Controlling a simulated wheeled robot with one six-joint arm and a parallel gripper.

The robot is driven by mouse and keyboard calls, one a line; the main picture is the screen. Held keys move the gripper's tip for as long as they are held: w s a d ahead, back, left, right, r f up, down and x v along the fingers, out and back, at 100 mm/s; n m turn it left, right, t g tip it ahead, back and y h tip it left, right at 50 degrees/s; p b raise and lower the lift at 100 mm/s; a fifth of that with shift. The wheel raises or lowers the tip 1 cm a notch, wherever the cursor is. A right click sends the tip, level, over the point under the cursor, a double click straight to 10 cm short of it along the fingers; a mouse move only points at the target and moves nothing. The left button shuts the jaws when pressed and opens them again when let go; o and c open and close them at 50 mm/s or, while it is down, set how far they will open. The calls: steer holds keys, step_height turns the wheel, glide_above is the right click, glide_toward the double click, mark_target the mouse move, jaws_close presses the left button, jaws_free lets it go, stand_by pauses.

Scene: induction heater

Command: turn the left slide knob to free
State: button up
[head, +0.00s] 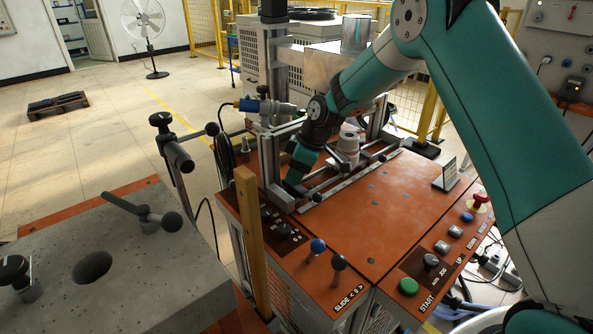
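My gripper (291,186) is at the end of my teal arm, low over the left end of the slide rail on the orange bench. Its fingers are dark and small here, so I cannot tell whether they are open or hold anything. A small black knob (316,197) sits on the rail just right of the gripper; it looks like the left slide knob, but its setting cannot be read. A similar black knob (382,157) is at the rail's right end. Part of the rail's left end is hidden by my gripper and wrist.
A blue-topped lever (318,246) and a black-topped lever (338,262) stand at the bench front, near a "SLIDE" label. A green start button (408,286) and a red emergency button (480,199) are to the right. A metal frame (272,100) rises behind my gripper.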

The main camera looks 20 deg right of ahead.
steer(key=b+v, duration=0.2)
steer(key=v, duration=1)
